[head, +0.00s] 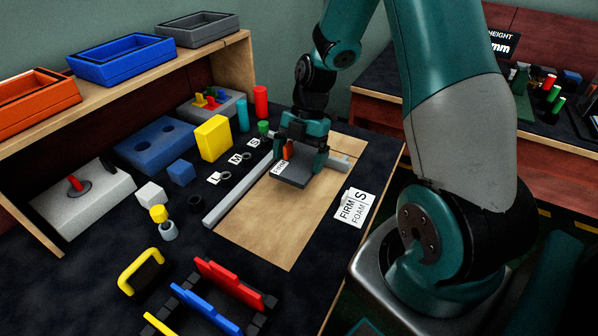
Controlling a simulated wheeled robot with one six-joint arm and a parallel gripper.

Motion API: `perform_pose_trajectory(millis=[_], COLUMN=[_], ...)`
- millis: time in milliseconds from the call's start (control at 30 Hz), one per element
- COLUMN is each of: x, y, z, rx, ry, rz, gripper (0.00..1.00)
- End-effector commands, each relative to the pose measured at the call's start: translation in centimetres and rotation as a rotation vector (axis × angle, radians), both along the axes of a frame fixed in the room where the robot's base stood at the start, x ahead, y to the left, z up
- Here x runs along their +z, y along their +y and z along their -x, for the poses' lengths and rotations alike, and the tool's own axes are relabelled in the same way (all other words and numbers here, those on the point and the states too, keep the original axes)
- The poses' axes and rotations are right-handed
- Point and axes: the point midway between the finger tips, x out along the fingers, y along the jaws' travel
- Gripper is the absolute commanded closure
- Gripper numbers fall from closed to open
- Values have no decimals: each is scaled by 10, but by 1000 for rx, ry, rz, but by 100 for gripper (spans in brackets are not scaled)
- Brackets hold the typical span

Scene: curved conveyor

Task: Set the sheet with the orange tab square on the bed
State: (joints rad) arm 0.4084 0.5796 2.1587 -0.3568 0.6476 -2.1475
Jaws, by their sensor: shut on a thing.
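The sheet (291,181) is a dark grey flat square with an orange tab (289,149) standing up from it and a small white label on its edge. My gripper (300,158) is above it, shut on the sheet, with its fingers beside the tab. The bed (262,235) is a light wooden board with a grey rail (238,190) along its left side and another at its far end. The sheet is over the far half of the bed, near the left rail. I cannot tell whether it touches the wood. My fingers partly hide the tab.
White cards reading FIRM FOAM and S (352,207) lie at the bed's right edge. Left of the rail are small rings with letter cards, a yellow block (213,138) and blue blocks. Red and blue racked pieces (235,282) stand in front. The near half of the bed is clear.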

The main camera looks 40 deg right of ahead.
Motion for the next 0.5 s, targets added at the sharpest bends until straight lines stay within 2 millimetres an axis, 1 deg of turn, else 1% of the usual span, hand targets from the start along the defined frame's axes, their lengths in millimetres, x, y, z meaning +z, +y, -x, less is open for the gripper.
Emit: perform_pose_trajectory(millis=[200, 300, 500], x=[-31, -42, -44], y=[0, 0, -1], z=[1, 1, 0], rx=[-2, -1, -1], ry=[4, 2, 0], rz=[-2, 0, 0], gripper=[30, 30, 30])
